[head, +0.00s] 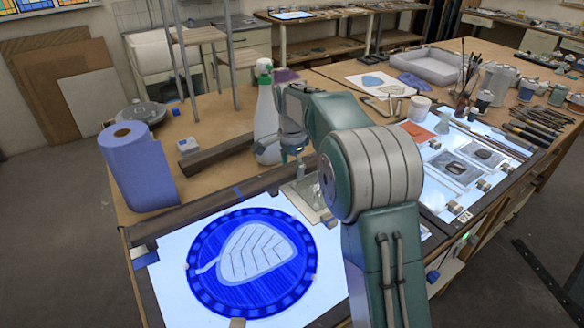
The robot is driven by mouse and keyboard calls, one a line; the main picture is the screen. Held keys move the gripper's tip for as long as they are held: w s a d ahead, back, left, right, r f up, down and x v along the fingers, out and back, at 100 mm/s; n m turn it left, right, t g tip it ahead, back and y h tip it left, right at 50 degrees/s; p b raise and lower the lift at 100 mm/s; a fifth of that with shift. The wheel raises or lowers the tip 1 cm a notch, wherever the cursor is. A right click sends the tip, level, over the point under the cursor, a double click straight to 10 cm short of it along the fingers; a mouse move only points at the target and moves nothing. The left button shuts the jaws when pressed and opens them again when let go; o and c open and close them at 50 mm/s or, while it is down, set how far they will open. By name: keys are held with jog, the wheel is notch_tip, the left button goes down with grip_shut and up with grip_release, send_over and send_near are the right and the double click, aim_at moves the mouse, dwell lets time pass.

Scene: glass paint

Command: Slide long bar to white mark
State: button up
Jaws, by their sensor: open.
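A long dark wooden bar (190,210) lies slantwise along the back edge of the lit panel (170,290), with its right end near my gripper. My gripper (297,163) points down above the right end of this bar. It is open, and I see nothing between its fingers. It is small in view, and I cannot tell whether it touches the bar. A small whitish patch (146,256) shows near the bar's left end; I cannot tell whether it is the white mark.
A blue round glass piece with a leaf (252,262) lies on the lit panel. A shorter dark bar (212,155) lies behind. A blue paper roll (138,168) and a spray bottle (266,120) stand beyond. Brushes, jars and a second lit panel are at the right.

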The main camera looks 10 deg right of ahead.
jog(key=shift+d+f, duration=0.15)
jog(key=shift+d, duration=0.25)
jog(key=c, duration=1.3)
jog(key=shift+w+a+f, duration=0.1)
jog(key=shift+w+a, duration=0.2)
jog(key=shift+w, duration=0.2)
jog(key=shift+w+a, duration=0.25)
jog(key=shift+w, duration=0.2)
grip_shut()
jog(key=o, duration=1.3)
grip_release()
jog(key=shift+a, duration=0.1)
